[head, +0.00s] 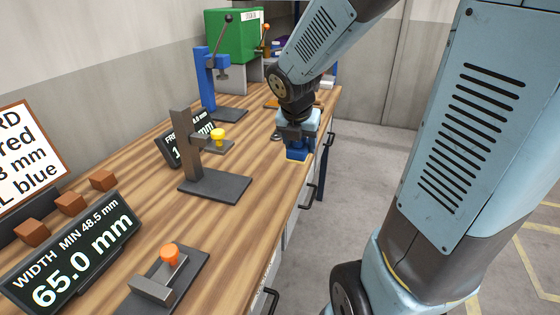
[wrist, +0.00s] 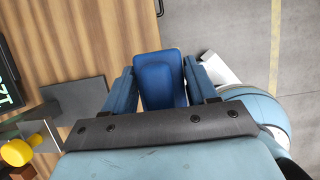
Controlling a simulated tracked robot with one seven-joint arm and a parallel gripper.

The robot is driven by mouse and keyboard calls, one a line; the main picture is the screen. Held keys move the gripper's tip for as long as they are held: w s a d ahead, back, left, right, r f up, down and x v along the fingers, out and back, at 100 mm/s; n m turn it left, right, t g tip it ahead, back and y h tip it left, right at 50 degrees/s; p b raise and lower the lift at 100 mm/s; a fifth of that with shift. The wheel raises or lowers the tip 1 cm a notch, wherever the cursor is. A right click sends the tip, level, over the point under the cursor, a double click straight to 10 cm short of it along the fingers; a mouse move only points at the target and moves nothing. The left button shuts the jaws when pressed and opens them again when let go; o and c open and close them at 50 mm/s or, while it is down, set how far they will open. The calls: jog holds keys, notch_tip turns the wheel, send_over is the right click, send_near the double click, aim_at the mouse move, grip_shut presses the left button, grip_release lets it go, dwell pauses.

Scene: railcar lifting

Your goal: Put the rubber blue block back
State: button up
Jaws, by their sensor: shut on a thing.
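My gripper (head: 297,136) is shut on a blue block (head: 297,154) near the right-hand edge of the wooden bench (head: 245,200). In the wrist view the block (wrist: 159,78) sits between the two blue fingers of my gripper (wrist: 160,90). Its top face is blue and slightly recessed, with rounded corners. The block is at the bench edge, and I cannot tell whether it touches the wood.
A grey stand with a yellow knob (head: 218,134), a gauge with an orange knob (head: 169,252) and a blue press (head: 208,80) stand on the bench. A display reads 65.0 mm (head: 80,262). Brown blocks (head: 70,203) sit behind it. A green box (head: 233,35) is at the back. Floor is open to the right.

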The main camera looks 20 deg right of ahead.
jog(key=w+f, duration=0.4)
jog(key=w, duration=0.3)
send_over(283, 164)
jog(key=s, duration=0.2)
jog(key=f, duration=0.3)
jog(key=a+f, duration=0.1)
jog(key=f, duration=0.1)
jog(key=shift+w, duration=0.1)
jog(key=shift+w+f, duration=0.15)
jog(key=shift+f, duration=0.45)
jog(key=shift+w+f, duration=0.15)
jog(key=shift+f, duration=1.05)
jog(key=o, duration=1)
jog(key=shift+d, duration=0.1)
